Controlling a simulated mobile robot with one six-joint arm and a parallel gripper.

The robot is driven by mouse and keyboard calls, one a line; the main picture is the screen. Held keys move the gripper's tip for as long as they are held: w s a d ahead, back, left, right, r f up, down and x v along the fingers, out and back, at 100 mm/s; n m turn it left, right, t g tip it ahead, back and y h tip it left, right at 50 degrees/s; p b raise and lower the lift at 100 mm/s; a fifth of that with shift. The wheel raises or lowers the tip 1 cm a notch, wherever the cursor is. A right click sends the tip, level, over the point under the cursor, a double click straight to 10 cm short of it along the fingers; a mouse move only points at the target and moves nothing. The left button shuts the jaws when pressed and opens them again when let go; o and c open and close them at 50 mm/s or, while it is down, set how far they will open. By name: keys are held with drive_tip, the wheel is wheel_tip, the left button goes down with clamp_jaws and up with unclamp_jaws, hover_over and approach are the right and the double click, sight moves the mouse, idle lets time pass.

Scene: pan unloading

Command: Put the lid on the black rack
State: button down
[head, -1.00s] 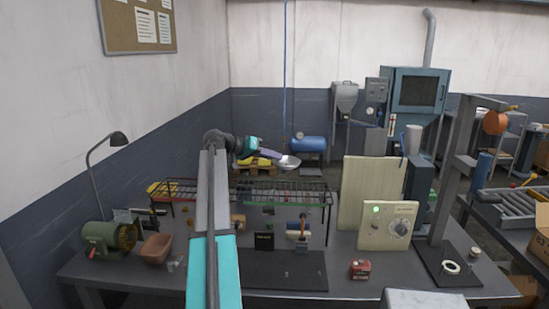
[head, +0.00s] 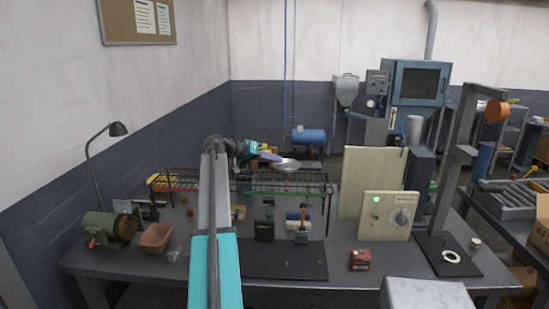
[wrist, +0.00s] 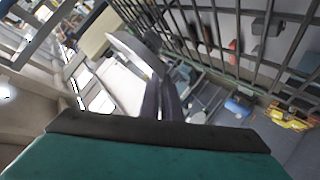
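The lid (head: 287,166) is a silvery, shallow round piece at the tip of my gripper (head: 270,157). My gripper seems shut on it. The lid is just over the back of the right part of the wire rack; I cannot tell whether it touches the bars. In the wrist view the lid (wrist: 140,52) shows nearly edge-on beyond the fingers (wrist: 160,100), tilted in the picture. The dark wire rack (head: 310,182) stands on legs on the bench, and its bars (wrist: 230,40) fill the upper right of the wrist view. My arm hides the rack's middle.
Red and green lengths show along the rack rims. A pale upright board (head: 368,190) and a control box (head: 388,215) stand right of the rack. A lamp (head: 105,150), a green motor (head: 112,228) and a brown bin (head: 155,238) are at left. A dark mat (head: 285,262) lies in front.

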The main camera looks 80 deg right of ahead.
drive_tip(key=shift+f+b, duration=0.35)
drive_tip(key=shift+f, duration=0.35)
drive_tip(key=shift+f+b, duration=0.3)
drive_tip(key=shift+f, duration=0.15)
idle(0.5)
drive_tip(key=c, duration=1.9)
unclamp_jaws()
drive_tip(key=b+v, duration=0.3)
drive_tip(key=v, duration=1.1)
